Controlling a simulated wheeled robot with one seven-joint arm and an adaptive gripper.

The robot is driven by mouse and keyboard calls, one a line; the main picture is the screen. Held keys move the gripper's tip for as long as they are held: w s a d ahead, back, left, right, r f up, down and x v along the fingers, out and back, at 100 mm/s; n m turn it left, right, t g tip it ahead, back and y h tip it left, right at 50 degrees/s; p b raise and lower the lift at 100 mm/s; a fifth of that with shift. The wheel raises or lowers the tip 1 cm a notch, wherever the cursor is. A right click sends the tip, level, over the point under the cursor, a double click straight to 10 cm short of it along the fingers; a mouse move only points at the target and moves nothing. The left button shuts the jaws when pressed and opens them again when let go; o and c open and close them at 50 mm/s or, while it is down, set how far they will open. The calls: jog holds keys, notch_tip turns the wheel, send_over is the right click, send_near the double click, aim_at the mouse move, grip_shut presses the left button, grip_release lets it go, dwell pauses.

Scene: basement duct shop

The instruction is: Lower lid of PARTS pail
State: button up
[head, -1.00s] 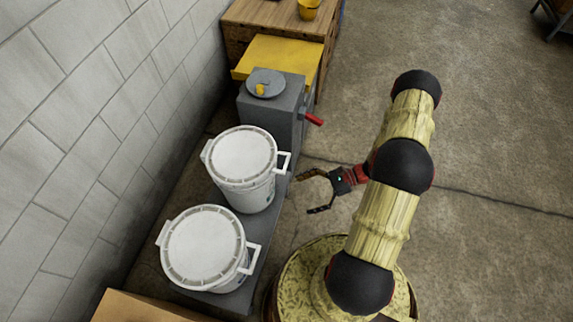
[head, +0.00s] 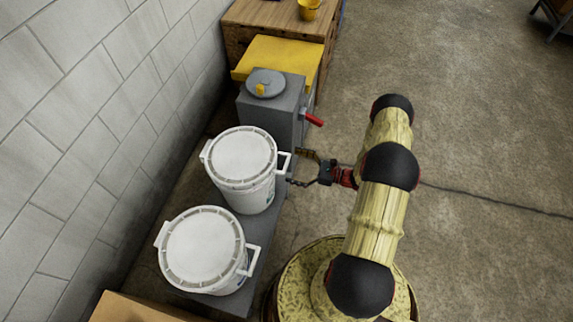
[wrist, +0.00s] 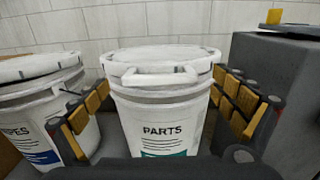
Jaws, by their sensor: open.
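The white PARTS pail (head: 245,195) stands behind the other pail, with its printed label (wrist: 165,140) facing me in the wrist view. Its white lid (head: 241,156) lies across the top and looks about level; I cannot tell whether it is fully seated. A white loop handle (wrist: 150,76) juts from the lid's near edge, also visible in the head view (head: 284,162). My gripper (head: 297,168) is open and empty beside this handle. In the wrist view its fingers (wrist: 160,86) spread to either side of the pail's upper part. I see no clear contact.
A second white lidded pail (head: 203,250), labelled with letters ending in "PES", stands nearer on the same dark bench (head: 262,240). A grey box (head: 268,112) with a red handle (head: 314,120) stands beyond. A block wall (head: 90,120) rises on the left; open floor lies right.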

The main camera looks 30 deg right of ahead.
jog(key=shift+x, duration=1.3)
jog(key=shift+c, duration=0.9)
jog(key=c, duration=1.5)
